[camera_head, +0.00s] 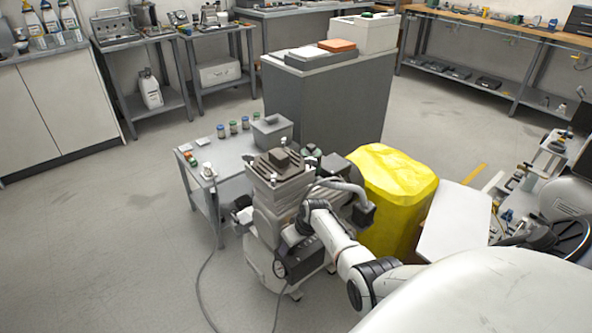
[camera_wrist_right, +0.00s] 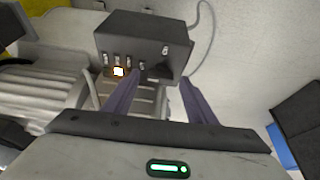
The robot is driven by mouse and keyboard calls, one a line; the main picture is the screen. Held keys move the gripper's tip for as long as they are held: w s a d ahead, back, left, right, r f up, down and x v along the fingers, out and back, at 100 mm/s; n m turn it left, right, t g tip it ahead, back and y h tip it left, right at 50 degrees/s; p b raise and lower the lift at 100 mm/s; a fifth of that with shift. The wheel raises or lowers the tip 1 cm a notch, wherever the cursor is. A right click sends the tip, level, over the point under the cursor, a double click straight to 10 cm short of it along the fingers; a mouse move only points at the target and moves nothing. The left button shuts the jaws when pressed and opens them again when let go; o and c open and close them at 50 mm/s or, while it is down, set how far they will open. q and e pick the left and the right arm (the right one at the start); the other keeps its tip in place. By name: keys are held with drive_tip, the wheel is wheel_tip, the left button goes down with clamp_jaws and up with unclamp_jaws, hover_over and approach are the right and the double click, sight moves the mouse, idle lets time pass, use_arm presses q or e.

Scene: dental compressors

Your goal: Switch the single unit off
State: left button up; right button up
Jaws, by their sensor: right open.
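A grey compressor unit (camera_head: 265,225) stands on the floor at the middle of the head view, with my right arm reaching over it. In the right wrist view, a dark control box (camera_wrist_right: 145,38) has a row of small switches or levers along one face. My left gripper is not in view.
A yellow covered block (camera_head: 392,185) stands close right of the unit, and a small grey table (camera_head: 215,165) with jars is at its left. More equipment (camera_head: 565,195) stands at the right. A cable (camera_head: 203,285) lies on the floor; the left floor is clear.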

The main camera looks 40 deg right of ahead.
use_arm(q)
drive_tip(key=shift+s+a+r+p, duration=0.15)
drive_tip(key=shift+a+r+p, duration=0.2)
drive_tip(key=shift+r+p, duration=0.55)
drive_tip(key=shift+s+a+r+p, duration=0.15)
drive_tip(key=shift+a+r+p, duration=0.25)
drive_tip(key=shift+p, duration=0.85)
use_arm(e)
drive_tip(key=v, duration=1)
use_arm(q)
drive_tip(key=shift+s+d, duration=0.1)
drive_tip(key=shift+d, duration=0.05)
use_arm(e)
drive_tip(key=shift+s+f, duration=0.1)
drive_tip(key=shift+f, duration=0.05)
